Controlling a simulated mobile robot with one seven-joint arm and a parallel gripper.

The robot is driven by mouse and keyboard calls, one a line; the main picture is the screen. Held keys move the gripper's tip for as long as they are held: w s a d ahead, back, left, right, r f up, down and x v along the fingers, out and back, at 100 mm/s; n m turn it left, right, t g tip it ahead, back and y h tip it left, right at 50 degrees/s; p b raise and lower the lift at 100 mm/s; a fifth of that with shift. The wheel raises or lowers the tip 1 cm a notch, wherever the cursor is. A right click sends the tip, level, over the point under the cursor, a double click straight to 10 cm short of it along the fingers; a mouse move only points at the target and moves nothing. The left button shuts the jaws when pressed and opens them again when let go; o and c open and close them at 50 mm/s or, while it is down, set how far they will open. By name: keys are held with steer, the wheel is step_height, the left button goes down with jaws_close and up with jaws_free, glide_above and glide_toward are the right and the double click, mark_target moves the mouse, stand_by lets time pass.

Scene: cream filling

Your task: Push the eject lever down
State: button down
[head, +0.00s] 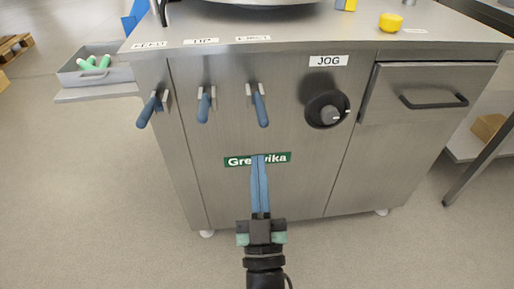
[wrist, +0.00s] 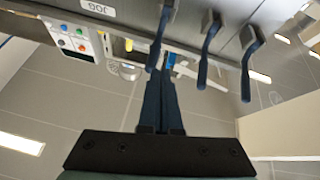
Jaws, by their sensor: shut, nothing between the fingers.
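The eject lever (head: 261,106) is the third blue-handled lever on the steel cabinet front, left of the JOG knob. Its handle hangs down, tilted slightly to the right. In the wrist view the lever (wrist: 158,42) stands just beyond my fingertips, and its lower end overlaps them in the picture. My gripper (head: 259,158) is shut and empty, its long blue fingers pointing at the cabinet. In the head view the tips lie below the lever handle, over the green name plate (head: 281,158). I cannot tell whether the tips touch the lever.
Two similar levers, the UP lever (head: 204,104) and the leftmost lever (head: 150,108), hang to the left. The black JOG knob (head: 327,109) sticks out at right, beside a drawer handle (head: 434,102). A grey tray (head: 68,77) juts out at left. Floor before the cabinet is clear.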

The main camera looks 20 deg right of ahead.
steer(key=p+v, duration=0.1)
steer(key=v, duration=0.5)
steer(key=shift+s, duration=0.3)
steer(key=w+a+r+t+y, duration=0.1)
steer(key=w+r, duration=0.2)
steer(key=r, duration=0.5)
steer(key=w+a+r+n+t+y, duration=0.1)
steer(key=w+r, duration=0.1)
steer(key=r, duration=0.6)
steer(key=w+a+r+t+y, duration=0.1)
steer(key=w+a+r, duration=0.15)
steer(key=r, duration=0.55)
steer(key=s+a+r+n+t+y+p, duration=0.1)
steer(key=s+a+r+y, duration=0.3)
steer(key=r, duration=0.8)
steer(key=s+a+r+t+y+p, duration=0.1)
steer(key=s+a+r, duration=0.35)
steer(key=r, duration=0.75)
step_height(320, 180, up, 36)
steer(key=p, duration=3.7)
steer(key=shift+d+r+p, duration=0.2)
steer(key=shift+r+p, duration=0.05)
steer(key=shift+p, duration=0.15)
steer(key=shift+w, duration=0.1)
